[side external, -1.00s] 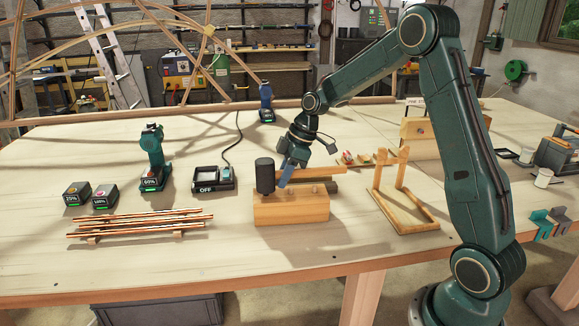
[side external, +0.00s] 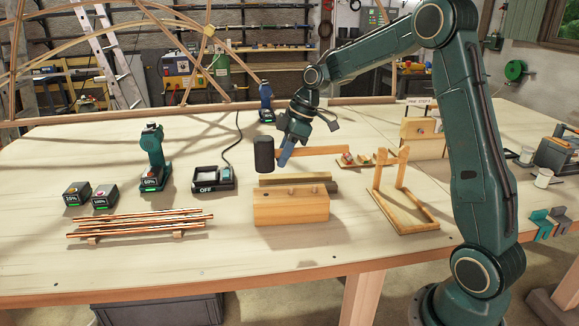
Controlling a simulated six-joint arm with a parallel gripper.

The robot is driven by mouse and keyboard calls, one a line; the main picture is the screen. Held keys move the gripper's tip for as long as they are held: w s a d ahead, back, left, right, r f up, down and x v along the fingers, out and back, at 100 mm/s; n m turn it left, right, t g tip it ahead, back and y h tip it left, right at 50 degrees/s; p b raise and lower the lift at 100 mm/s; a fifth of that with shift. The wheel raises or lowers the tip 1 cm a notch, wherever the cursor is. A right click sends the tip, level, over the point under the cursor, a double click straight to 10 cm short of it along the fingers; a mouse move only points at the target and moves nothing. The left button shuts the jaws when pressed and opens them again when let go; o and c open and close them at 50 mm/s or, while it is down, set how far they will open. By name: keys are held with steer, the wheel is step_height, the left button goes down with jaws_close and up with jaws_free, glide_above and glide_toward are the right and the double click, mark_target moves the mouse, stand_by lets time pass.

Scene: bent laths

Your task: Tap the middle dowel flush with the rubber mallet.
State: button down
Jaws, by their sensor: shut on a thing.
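My gripper (side external: 286,155) is shut on the wooden handle of the rubber mallet (side external: 264,154). The mallet has a dark cylindrical head at the left and a light handle (side external: 325,150) running right. It hangs in the air above and behind the front wooden block (side external: 290,209), apart from it. The block lies on the bench. Small dowel ends (side external: 291,191) show on its top; at this size I cannot tell how far each one stands out.
A darker strip of wood (side external: 300,181) lies behind the block. A wooden stand (side external: 402,200) is at the right. Copper-coloured rods (side external: 140,224) lie at the left, with a drill (side external: 152,160), battery packs (side external: 104,197) and a charger (side external: 213,179) beyond. The bench front is clear.

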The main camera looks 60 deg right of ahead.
steer(key=shift+r, duration=0.7)
